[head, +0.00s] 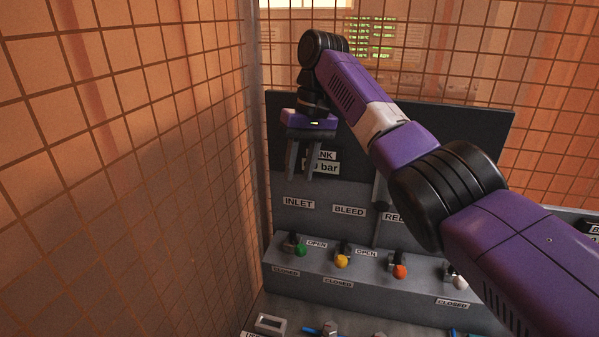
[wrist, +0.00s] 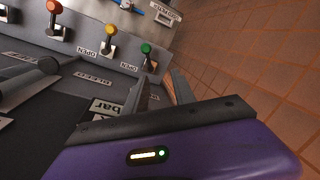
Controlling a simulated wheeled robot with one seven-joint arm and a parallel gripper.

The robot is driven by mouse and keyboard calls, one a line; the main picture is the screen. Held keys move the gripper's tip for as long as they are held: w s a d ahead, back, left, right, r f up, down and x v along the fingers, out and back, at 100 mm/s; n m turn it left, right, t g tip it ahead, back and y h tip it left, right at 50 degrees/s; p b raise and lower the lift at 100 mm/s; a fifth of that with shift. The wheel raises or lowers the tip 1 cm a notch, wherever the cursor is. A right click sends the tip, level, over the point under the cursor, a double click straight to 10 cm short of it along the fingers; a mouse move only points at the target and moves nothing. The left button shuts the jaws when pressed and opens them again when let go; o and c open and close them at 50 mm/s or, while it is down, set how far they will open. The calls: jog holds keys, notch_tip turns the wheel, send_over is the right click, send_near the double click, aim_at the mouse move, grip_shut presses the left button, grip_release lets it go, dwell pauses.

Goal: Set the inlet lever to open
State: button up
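The inlet lever has a green knob (head: 300,250) and stands on the grey ledge below the INLET label (head: 298,203). An OPEN label is at its right and a CLOSED label below it; I cannot tell which setting it is at. The green knob also shows in the wrist view (wrist: 146,49), beyond my fingers. My gripper (head: 301,178) points down in front of the panel, above the INLET label and well above the lever. Its two fingers are apart with nothing between them, and in the wrist view (wrist: 160,85) the gap also looks empty.
Levers with yellow (head: 341,261), orange (head: 400,272) and white (head: 460,283) knobs stand in a row to the right. A mesh wall (head: 150,170) rises close at the left. Small fittings (head: 330,328) lie below the ledge.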

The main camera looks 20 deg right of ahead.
aim_at(297, 243)
jog(key=shift+c, duration=0.2)
